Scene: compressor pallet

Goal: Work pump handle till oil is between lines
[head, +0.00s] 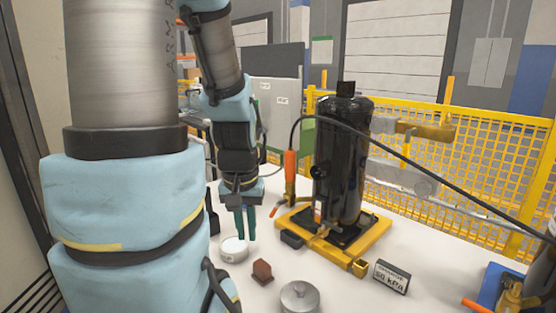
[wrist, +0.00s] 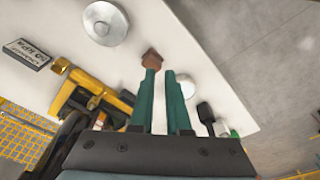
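A tall black compressor (head: 342,160) stands upright on a yellow pallet frame (head: 372,238). An orange-handled tool (head: 290,168) stands at its left side, with a black hose running from near it to the right. At the lower right edge, a blue unit (head: 492,285) with an orange grip (head: 475,305) is partly cut off; I cannot tell which grip is the pump handle. Oil and level lines cannot be made out. My gripper (head: 245,235) points down left of the pallet, apart from these things. Its teal fingers (wrist: 161,75) show a narrow gap with nothing between them.
On the white table (head: 335,285) are a white round container (head: 233,249), a brown block (head: 262,271), a metal lidded disc (head: 299,297) and a 50 kPa label block (head: 392,276). A yellow mesh fence (head: 480,150) stands behind.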

